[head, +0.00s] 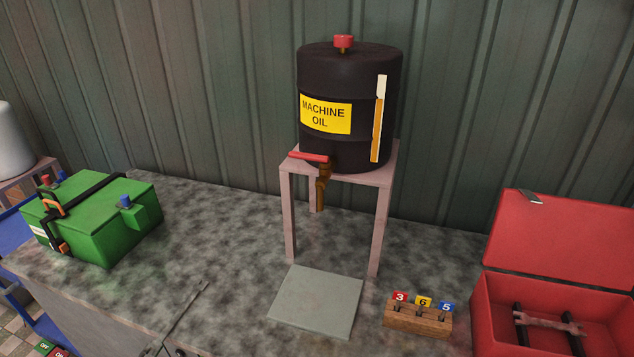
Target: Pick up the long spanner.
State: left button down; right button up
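A spanner (550,320) with a dull pinkish-brown finish lies across two black bars inside the open red toolbox (487,320) at the lower right. It is the only spanner I can make out, so I cannot compare its length with another. The box's right side and front run out of the picture. Neither of my grippers shows in the head view.
The toolbox lid (560,235) stands raised at the back. Left of the box are a wooden block (418,321) with numbered tags, a grey plate (316,301), and an oil drum (350,85) on a stand (383,215). A green machine (100,225) sits at left.

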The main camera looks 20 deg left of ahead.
aim_at(157, 343)
jog(key=j+u, duration=0.15)
jog(key=u, duration=1.5)
